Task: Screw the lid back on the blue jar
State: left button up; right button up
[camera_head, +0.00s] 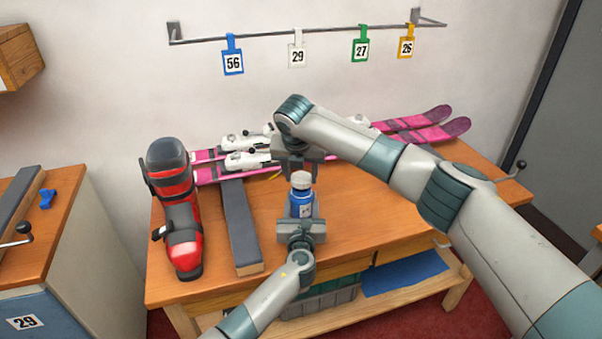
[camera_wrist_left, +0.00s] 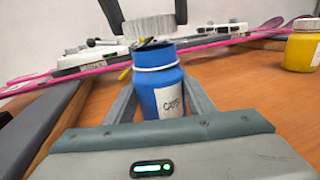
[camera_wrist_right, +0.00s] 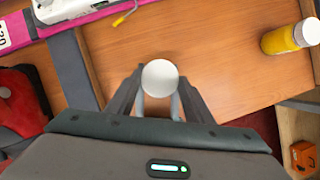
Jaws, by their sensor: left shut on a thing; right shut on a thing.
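The blue jar (camera_head: 300,206) stands upright at the middle of the bench, label facing my left wrist camera. My left gripper (camera_head: 301,222) is shut around its body, and the left wrist view shows the jar (camera_wrist_left: 160,92) between the fingers. The pale round lid (camera_head: 301,178) is above the jar mouth, held by my right gripper (camera_head: 300,174), which points down. The right wrist view shows the lid's white top (camera_wrist_right: 160,77) between the fingertips. In the left wrist view the ridged lid (camera_wrist_left: 148,27) appears slightly above the jar, with a small gap.
A red ski boot (camera_head: 178,215) and a dark bar (camera_head: 240,225) lie left of the jar. Pink skis (camera_head: 420,122) lie along the back. A yellow jar (camera_wrist_right: 288,38) stands to the right.

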jog(key=shift+f, duration=0.65)
jog(key=shift+f, duration=0.55)
dwell(0.5)
pick_arm(q)
grip_shut()
pick_arm(e)
jog(key=m, duration=0.1)
jog(key=m+h, duration=0.1)
jog(key=m, duration=0.2)
jog(key=shift+w+a+g+h, duration=0.15)
jog(key=shift+a+g+h, duration=0.15)
jog(key=m, duration=0.2)
jog(key=m+h, duration=0.1)
jog(key=m, duration=0.1)
jog(key=shift+w+a+r+g, duration=0.1)
jog(key=shift+w+a+g, duration=0.05)
jog(key=shift+w+g, duration=0.2)
jog(key=shift+s+m+g+h, duration=0.1)
jog(key=shift+m+g+h, duration=0.25)
jog(key=shift+m, duration=0.55)
pick_arm(q)
jog(key=shift+d+f, duration=0.1)
pick_arm(e)
jog(key=o, duration=1.1)
jog(key=shift+s, duration=0.1)
